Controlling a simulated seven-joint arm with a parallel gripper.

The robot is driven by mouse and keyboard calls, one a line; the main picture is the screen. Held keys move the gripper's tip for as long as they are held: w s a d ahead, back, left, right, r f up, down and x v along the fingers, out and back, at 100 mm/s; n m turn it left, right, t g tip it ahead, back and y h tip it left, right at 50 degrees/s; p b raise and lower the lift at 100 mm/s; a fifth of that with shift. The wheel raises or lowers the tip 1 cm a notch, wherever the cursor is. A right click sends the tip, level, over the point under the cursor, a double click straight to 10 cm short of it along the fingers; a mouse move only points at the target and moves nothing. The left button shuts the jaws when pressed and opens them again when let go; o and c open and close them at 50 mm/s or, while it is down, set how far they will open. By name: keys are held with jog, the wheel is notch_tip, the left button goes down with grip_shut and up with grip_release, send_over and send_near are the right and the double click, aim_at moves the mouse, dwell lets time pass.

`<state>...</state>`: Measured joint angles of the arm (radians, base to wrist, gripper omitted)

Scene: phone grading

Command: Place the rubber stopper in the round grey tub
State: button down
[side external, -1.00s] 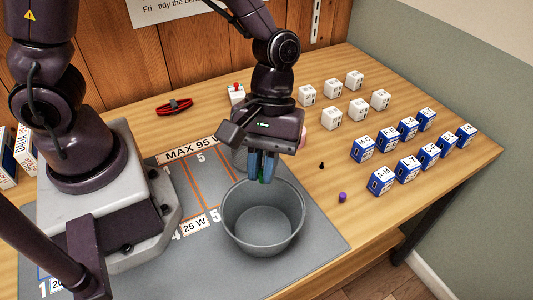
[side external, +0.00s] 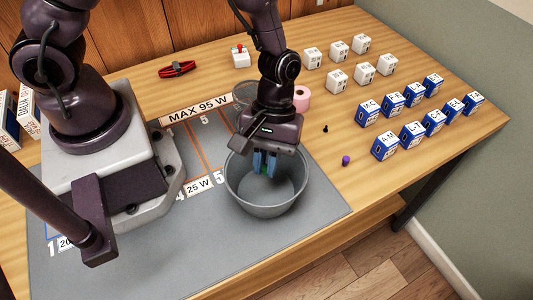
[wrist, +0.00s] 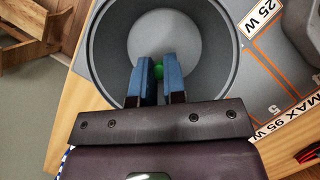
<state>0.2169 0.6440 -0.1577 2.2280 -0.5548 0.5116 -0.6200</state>
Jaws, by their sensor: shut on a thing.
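The round grey tub (side external: 262,208) stands upright on the grey mat, in front of my base. My gripper (side external: 264,164) is over the tub, with its blue fingertips inside the outline of the rim. It is shut on a small green thing, apparently the rubber stopper (wrist: 158,71), which shows between the fingertips in the wrist view. The fingers hide most of it, so its shape is unclear. In the wrist view the tub (wrist: 215,62) lies around and below the fingertips, and its visible floor is bare. How far the fingertips are above that floor is hard to tell.
A wire-like round container (side external: 243,92) and a pink roll (side external: 302,98) stand behind the gripper. A purple ball (side external: 346,160) and a small black piece (side external: 325,128) lie right of the tub. White boxes (side external: 337,77) and blue-and-white boxes (side external: 386,146) stand in rows farther right.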

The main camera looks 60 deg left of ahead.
jog(key=c, duration=1.1)
grip_release()
jog(key=shift+r, duration=0.1)
notch_tip(320, 180, up, 7)
jog(key=shift+f, duration=0.1)
